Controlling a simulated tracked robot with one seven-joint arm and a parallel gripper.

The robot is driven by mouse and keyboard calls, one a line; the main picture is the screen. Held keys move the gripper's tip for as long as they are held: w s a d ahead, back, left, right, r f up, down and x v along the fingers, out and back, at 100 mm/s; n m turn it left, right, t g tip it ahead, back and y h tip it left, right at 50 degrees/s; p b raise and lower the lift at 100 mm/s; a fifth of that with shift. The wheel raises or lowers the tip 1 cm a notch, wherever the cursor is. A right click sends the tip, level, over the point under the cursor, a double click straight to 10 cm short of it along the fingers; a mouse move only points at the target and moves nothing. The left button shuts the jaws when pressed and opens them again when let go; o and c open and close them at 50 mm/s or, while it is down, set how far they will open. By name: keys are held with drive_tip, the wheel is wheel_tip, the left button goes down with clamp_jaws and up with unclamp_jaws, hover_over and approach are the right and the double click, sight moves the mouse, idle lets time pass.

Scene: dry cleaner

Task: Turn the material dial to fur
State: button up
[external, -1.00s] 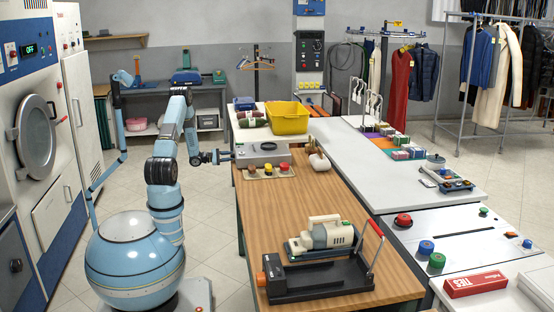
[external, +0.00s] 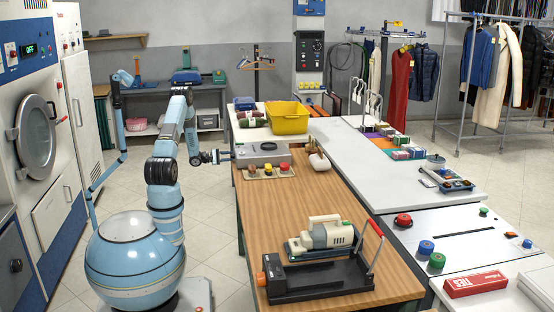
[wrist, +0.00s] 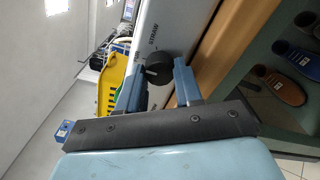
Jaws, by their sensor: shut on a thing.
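The material dial (wrist: 157,66) is a dark round knob on a pale panel (wrist: 178,22) in the wrist view. In the external view, my gripper (external: 224,157) reaches the left side of a grey box (external: 268,149) at the far end of the wooden table. The dial is hidden there.
A tray (external: 248,176) with red and yellow knobs lies in front of the box. A steam tool (external: 328,234) and black stand (external: 310,279) occupy the near table (external: 290,203). A yellow basket (external: 287,119) stands behind. Shoes (wrist: 290,90) sit on a shelf at right in the wrist view.

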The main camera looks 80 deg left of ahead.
drive_tip(key=o, duration=1)
drive_tip(key=shift+d+f, duration=0.1)
drive_tip(key=shift+o, duration=0.2)
drive_tip(key=s, duration=1.4)
drive_tip(key=shift+w, duration=0.1)
